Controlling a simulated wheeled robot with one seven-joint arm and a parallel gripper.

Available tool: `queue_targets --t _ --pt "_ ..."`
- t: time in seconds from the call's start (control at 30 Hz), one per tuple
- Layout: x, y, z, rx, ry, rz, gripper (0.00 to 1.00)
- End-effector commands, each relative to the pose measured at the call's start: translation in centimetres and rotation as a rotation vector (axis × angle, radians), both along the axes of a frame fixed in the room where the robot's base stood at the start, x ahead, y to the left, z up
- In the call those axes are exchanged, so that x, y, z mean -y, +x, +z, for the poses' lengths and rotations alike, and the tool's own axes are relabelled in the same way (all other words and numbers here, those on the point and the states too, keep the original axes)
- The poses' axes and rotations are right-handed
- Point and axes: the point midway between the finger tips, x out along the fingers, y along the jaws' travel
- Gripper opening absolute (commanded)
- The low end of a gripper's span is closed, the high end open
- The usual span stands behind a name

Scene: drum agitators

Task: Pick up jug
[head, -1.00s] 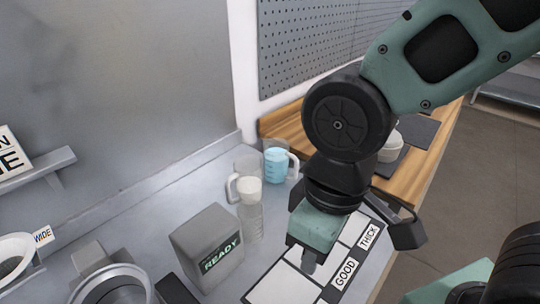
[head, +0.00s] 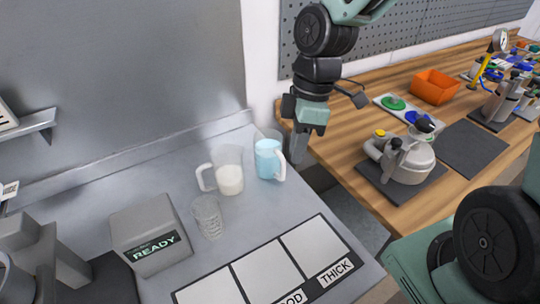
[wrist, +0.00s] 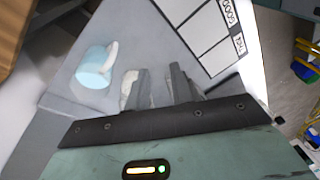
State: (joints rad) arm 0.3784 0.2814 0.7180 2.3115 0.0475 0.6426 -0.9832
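One clear jug (head: 229,180) holds white contents and has a white handle on its left. A second clear jug (head: 268,158) holds light blue contents, with its white handle on the right; it also shows in the wrist view (wrist: 95,66). Both stand upright on the grey counter. My gripper (head: 298,158) points down just right of the blue jug in the head view, apparently apart from it. In the wrist view its two fingers (wrist: 160,90) stand apart with nothing visible between them. A whitish object, partly hidden, shows beside the left finger there.
A clear beaker (head: 208,216) stands in front of the white jug. A grey READY box (head: 148,232) is to the left. A labelled mat (head: 314,246) lies at the front. A wooden bench (head: 400,205) with a metal vessel (head: 409,162) and orange bin (head: 435,87) is right.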

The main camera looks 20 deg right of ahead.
Motion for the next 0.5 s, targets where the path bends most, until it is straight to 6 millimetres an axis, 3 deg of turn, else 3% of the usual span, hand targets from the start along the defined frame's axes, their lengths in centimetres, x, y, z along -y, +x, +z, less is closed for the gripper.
queue_targets --t 0.2,0.5 --pt "4.2 4.7 0.3 0.072 0.128 0.15 0.23" --pt "7.6 7.7 0.8 0.171 0.209 0.265 0.23"
